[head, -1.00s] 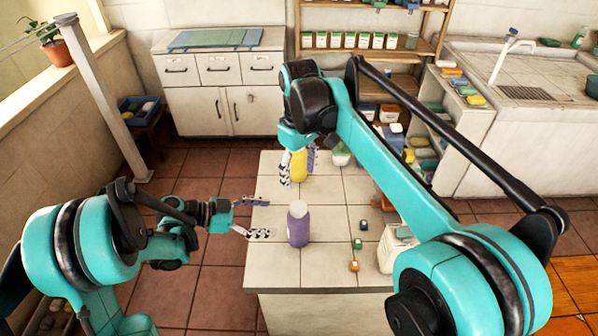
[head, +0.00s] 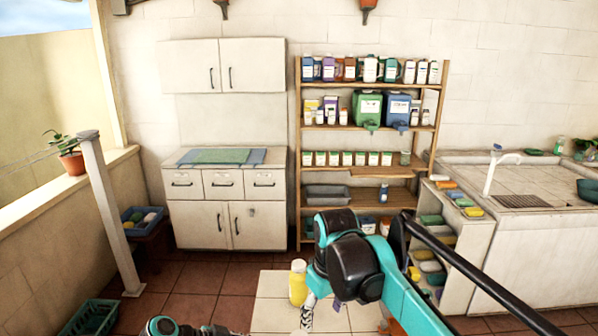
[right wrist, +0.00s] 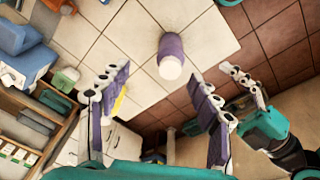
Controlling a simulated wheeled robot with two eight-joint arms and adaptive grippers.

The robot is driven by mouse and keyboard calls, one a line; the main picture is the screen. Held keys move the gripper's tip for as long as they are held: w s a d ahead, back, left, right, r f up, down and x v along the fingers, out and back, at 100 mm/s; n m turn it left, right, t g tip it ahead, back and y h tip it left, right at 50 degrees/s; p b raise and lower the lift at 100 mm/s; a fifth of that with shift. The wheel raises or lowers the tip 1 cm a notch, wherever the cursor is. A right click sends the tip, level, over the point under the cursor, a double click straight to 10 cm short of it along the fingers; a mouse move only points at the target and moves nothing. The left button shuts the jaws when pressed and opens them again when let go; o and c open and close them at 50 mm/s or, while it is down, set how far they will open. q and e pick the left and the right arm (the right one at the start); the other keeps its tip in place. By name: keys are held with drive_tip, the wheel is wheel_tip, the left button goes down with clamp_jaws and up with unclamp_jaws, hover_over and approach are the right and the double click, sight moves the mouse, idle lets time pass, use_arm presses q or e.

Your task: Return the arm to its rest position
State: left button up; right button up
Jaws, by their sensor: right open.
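My right gripper (right wrist: 158,90) is open and empty in the right wrist view, with its two fingers wide apart. In the head view its fingers show only at the bottom edge, below the dark wrist of my right arm. A purple bottle with a white cap (right wrist: 171,55) stands on the tiled counter (right wrist: 215,35), beyond the finger gap and apart from the fingers. A yellow bottle (head: 298,283) stands on the counter left of my right arm in the head view. My left gripper (right wrist: 246,86) shows partly at the right of the wrist view; its jaw opening is unclear.
A wooden shelf (head: 298,150) with containers stands at the back. A white cabinet (head: 200,222) is left of it and a sink (head: 525,200) is right of it. A post (head: 110,215) stands at the left. Blue items (right wrist: 22,55) lie left of my right gripper.

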use_arm(q)
drive_tip(key=s+a+r+n+t+y, duration=0.1)
drive_tip(key=s+a+n+y, duration=0.3)
drive_tip(key=s, duration=0.3)
drive_tip(key=s+a+r+n+t+y, duration=0.2)
drive_tip(key=s+a+n+y, duration=0.2)
drive_tip(key=s+n+y, duration=0.1)
drive_tip(key=shift+s+n+y, duration=0.4)
drive_tip(key=shift+s+n, duration=0.4)
drive_tip(key=shift+s, duration=0.15)
use_arm(e)
drive_tip(key=s+d+f+m+t, duration=0.2)
drive_tip(key=s+d+f+m, duration=0.1)
drive_tip(key=s+d+f, duration=0.2)
drive_tip(key=s+d+f+m+t, duration=0.3)
drive_tip(key=s+d, duration=0.4)
drive_tip(key=s, duration=0.3)
wheel_tip(320, 180, down, 2)
drive_tip(key=shift+s+d+f+m+t, duration=0.1)
drive_tip(key=shift+s+d+m+t, duration=0.15)
drive_tip(key=shift+m, duration=0.25)
